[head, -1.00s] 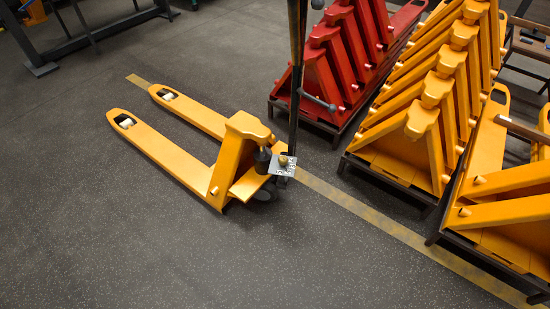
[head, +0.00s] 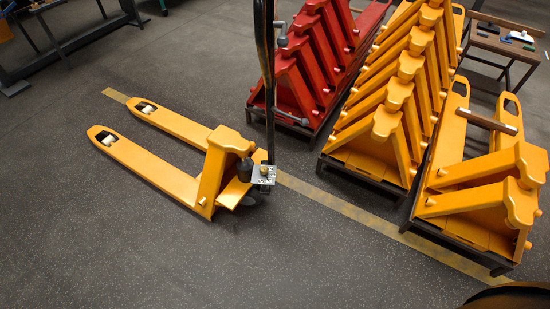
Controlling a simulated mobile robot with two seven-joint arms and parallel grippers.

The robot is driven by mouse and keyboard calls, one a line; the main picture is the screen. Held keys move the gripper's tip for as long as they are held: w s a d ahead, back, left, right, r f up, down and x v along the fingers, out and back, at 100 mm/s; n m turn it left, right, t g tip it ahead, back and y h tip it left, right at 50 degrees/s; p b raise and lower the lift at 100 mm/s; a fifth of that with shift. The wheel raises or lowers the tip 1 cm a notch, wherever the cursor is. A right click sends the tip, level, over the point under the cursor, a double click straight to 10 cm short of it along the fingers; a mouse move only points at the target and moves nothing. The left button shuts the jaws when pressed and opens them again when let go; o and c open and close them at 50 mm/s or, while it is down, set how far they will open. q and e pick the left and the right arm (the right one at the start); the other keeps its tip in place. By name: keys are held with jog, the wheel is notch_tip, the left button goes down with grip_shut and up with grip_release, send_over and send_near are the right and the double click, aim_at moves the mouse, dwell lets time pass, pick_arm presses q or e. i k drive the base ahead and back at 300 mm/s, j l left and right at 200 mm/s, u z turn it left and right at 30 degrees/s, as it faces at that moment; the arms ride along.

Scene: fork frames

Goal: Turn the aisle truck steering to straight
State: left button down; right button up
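The yellow aisle truck (head: 213,170) stands on the floor left of centre in the head view. Its two forks (head: 150,165) point to the upper left. Its dark steering handle (head: 267,85) rises nearly upright and runs out of the top of the view. A small grey plate (head: 264,175) sits at the handle's base, beside a black cylinder (head: 245,169). The steering wheel (head: 249,198) is mostly hidden under the truck body, so I cannot tell its exact angle. Neither gripper is in view.
Red trucks (head: 317,70) stand in a row behind the handle. Yellow trucks stand at right (head: 385,130) and far right (head: 490,200). A yellow floor line (head: 350,211) runs between. A dark rounded shape (head: 512,296) shows at bottom right. Floor at lower left is clear.

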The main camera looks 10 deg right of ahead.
aim_at(250, 173)
jog(key=i+l, duration=0.45)
jog(key=l, duration=0.2)
jog(key=i+l+z, duration=0.1)
jog(key=i+l, duration=0.3)
jog(key=l, duration=0.2)
jog(key=i+l, duration=0.45)
jog(key=l, duration=0.15)
